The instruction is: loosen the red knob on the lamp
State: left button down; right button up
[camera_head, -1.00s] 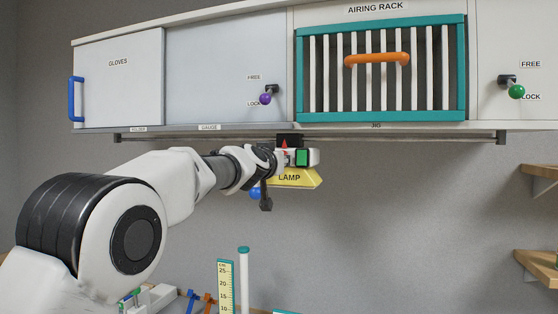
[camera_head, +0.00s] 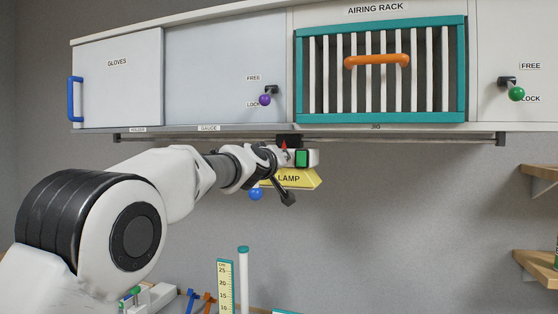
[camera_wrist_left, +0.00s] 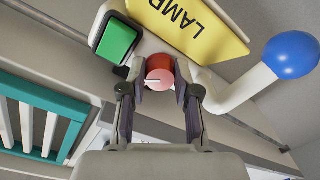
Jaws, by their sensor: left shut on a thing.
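The yellow lamp (camera_head: 298,178) hangs under the cabinet on a dark rail. Its red knob (camera_wrist_left: 159,68) sits between my left gripper's fingertips (camera_wrist_left: 160,86) in the left wrist view, with a white mark on its end face. The left gripper is shut on the knob. In the head view only a small red part of the knob (camera_head: 285,146) shows beside the left gripper (camera_head: 279,156). The lamp also has a green block (camera_wrist_left: 117,41) on one side and a blue ball (camera_wrist_left: 291,55) on a white arm. My right gripper is not in view.
Above are a gloves door (camera_head: 118,78), a purple lever knob (camera_head: 265,100) and a green lever knob (camera_head: 517,94) by FREE and LOCK labels, and an airing rack (camera_head: 380,110) with an orange handle. The rail (camera_head: 430,138) right of the lamp is clear.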

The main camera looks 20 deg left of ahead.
pick_arm(q)
jog(key=n, duration=1.1)
jog(key=shift+d+r+h, duration=0.1)
jog(key=shift+r+h, duration=0.1)
jog(key=shift+h, duration=0.1)
dwell(0.3)
jog(key=c, duration=1.1)
grip_release()
